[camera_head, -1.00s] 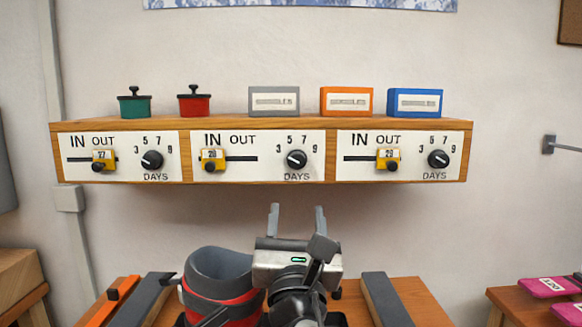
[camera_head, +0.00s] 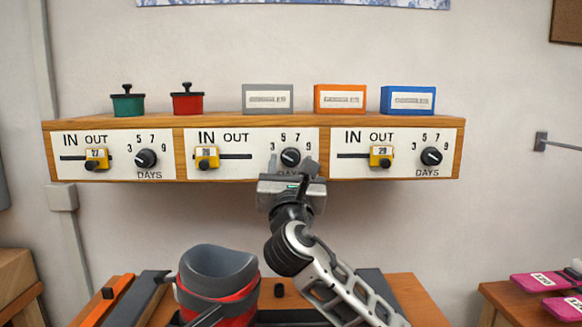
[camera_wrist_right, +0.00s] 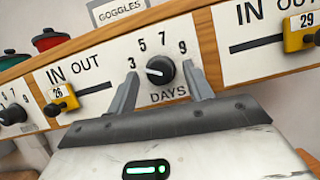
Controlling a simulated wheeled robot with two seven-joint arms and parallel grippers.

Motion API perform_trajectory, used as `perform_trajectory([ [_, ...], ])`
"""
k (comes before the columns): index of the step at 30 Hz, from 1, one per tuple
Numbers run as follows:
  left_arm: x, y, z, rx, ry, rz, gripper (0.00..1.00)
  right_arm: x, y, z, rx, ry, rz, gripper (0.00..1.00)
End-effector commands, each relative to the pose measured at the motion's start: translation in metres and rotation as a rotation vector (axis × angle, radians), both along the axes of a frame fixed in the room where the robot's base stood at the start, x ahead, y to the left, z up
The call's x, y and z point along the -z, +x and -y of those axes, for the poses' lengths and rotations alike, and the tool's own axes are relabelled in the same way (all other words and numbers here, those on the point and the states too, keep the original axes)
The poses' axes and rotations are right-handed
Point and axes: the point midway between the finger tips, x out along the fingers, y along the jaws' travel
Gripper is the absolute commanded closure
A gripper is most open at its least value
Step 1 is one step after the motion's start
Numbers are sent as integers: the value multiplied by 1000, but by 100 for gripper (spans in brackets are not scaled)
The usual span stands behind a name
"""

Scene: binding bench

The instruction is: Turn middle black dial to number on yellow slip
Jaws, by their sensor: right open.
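The middle black dial (camera_head: 290,157) is on the middle white panel, under the numbers 3, 5, 7 and 9. In the right wrist view the dial (camera_wrist_right: 160,70) has its white mark pointing left, close to the 3. My right gripper (camera_head: 291,161) is open in front of the panel, its fingers either side of the dial and apart from it in the picture; contact cannot be told. It also shows in the right wrist view (camera_wrist_right: 161,76). A yellow slider (camera_head: 207,158) near IN on this panel has a label reading 26. I see no loose yellow slip. My left gripper is out of view.
The wooden shelf (camera_head: 100,122) bears two pots and several boxes. Two more dials, left (camera_head: 145,158) and right (camera_head: 431,156), sit on neighbouring panels. Below, a red and grey cup-like container (camera_head: 217,280) stands on the bench. Space before the panels is otherwise clear.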

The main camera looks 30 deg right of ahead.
Motion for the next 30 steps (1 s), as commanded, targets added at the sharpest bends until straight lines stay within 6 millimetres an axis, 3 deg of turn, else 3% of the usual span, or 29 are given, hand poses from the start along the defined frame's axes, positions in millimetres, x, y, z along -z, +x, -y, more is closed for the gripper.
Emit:
perform_trajectory([
  [2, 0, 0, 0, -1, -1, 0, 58, 0, 0, 0, 0, 0, 0, 49],
  [7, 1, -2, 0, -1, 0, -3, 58, 0, 0, 0, 1, 0, 0, 93],
  [19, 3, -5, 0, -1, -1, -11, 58, 1, 0, -1, 0, 50, 30, 94],
  [30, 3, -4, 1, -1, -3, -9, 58, 0, 2, -4, 0, 276, 166, 94],
])
